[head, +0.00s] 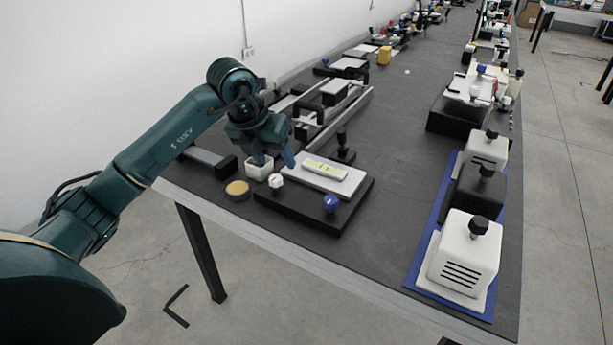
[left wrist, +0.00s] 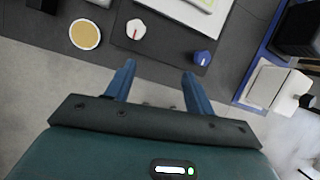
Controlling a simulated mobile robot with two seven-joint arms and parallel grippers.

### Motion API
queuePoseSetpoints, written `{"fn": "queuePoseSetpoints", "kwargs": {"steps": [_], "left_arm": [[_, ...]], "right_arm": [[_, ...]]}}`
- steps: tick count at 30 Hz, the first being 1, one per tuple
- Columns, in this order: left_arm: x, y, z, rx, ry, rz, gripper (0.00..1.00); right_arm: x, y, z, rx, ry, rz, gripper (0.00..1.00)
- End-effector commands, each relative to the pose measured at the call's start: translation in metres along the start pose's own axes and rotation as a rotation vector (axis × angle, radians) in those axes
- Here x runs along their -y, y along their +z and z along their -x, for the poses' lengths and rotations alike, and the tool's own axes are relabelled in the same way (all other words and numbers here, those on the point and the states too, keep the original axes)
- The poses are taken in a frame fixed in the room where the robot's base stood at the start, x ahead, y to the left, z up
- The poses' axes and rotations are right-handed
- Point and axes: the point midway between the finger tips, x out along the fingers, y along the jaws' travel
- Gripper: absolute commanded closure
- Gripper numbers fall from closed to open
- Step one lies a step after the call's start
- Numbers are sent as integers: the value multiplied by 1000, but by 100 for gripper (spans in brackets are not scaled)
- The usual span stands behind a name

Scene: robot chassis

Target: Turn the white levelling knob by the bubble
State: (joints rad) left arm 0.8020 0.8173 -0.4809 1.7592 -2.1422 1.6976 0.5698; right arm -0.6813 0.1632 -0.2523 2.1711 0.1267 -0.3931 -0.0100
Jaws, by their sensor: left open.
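The white levelling knob (head: 276,180), with a red mark on top, sits on a black base plate (head: 300,208) near the table's front edge. It also shows in the left wrist view (left wrist: 136,29). The bubble level (head: 325,170) has a yellow-green strip and lies on a white plate just behind and right of the knob. A blue knob (head: 330,203) stands at the plate's front right and shows in the left wrist view (left wrist: 204,58). My left gripper (head: 275,160) is open and empty, its blue fingers apart from the white knob. My right gripper is out of view.
A yellow-topped round disc (head: 237,189) lies left of the white knob, and a small white open box (head: 259,167) stands behind it. A black post (head: 342,145) rises behind the bubble level. White and black machines stand on a blue mat (head: 417,265) at right.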

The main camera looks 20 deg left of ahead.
Motion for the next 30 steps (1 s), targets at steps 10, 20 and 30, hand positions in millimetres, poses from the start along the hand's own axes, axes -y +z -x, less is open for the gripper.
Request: {"fn": "queuePoseSetpoints", "kwargs": {"steps": [10,20,30], "left_arm": [[-38,11,-2,21,155,53,46],[-48,12,-70,21,151,52,46],[-54,14,-107,25,151,50,46]], "right_arm": [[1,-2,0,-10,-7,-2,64],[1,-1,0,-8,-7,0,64],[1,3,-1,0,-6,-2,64]]}}
